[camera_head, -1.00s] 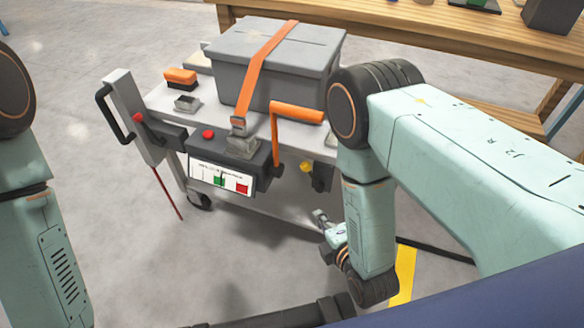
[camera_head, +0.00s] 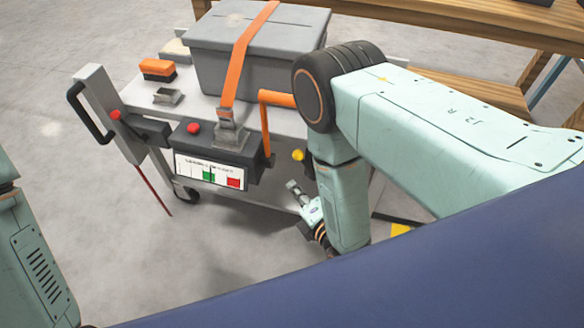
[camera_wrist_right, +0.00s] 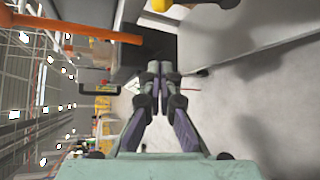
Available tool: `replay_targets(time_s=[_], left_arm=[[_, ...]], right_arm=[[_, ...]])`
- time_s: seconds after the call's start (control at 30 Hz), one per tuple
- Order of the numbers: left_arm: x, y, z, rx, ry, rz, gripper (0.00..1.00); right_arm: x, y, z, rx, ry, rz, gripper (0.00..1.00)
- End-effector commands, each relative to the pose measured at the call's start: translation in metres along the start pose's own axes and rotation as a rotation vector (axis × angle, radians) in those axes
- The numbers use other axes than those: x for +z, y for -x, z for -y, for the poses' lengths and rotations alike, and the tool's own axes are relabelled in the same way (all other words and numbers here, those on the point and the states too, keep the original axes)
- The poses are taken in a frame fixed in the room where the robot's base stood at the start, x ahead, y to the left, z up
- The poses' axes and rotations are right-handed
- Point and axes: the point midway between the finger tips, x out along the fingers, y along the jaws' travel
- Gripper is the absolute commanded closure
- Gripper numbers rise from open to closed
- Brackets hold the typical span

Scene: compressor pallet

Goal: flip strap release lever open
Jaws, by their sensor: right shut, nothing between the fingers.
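An orange lever (camera_head: 265,128) with a sideways handle stands up at the right end of the black latch unit (camera_head: 240,157) on the cart. My right upper arm hides part of its handle. An orange strap (camera_head: 240,65) runs over the grey case down to a metal buckle (camera_head: 231,134) on that unit. My right gripper (camera_head: 292,186) is low, right of and below the lever, apart from it. In the right wrist view its fingers (camera_wrist_right: 153,72) are together and empty, and an orange bar (camera_wrist_right: 95,31) crosses at upper left. My left gripper is out of view.
The grey case (camera_head: 200,48) sits on the cart. An orange-topped block (camera_head: 157,68) and a small metal tray (camera_head: 168,96) lie on the cart top at left. A red button (camera_head: 193,127) and a yellow knob (camera_head: 298,155) are close by. A wooden bench (camera_head: 440,25) stands behind.

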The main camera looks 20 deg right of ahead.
Motion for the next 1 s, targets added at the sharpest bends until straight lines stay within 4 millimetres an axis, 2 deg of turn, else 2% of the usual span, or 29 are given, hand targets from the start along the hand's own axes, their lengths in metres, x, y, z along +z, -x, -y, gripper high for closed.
replay_targets(time_s=[0.17, 0.57, 0.77, 1.0], left_arm=[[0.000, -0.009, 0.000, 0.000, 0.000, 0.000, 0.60], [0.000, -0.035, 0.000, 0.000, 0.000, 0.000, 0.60], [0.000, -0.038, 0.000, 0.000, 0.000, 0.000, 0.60], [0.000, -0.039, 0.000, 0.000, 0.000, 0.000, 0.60]], right_arm=[[0.000, -0.026, -0.001, 0.006, 0.001, 0.001, 1.00], [-0.001, -0.103, -0.001, 0.006, 0.000, 0.001, 1.00], [0.027, -0.093, -0.001, 0.000, -0.001, 0.004, 1.00], [0.037, -0.089, -0.002, 0.002, -0.001, 0.000, 1.00]])
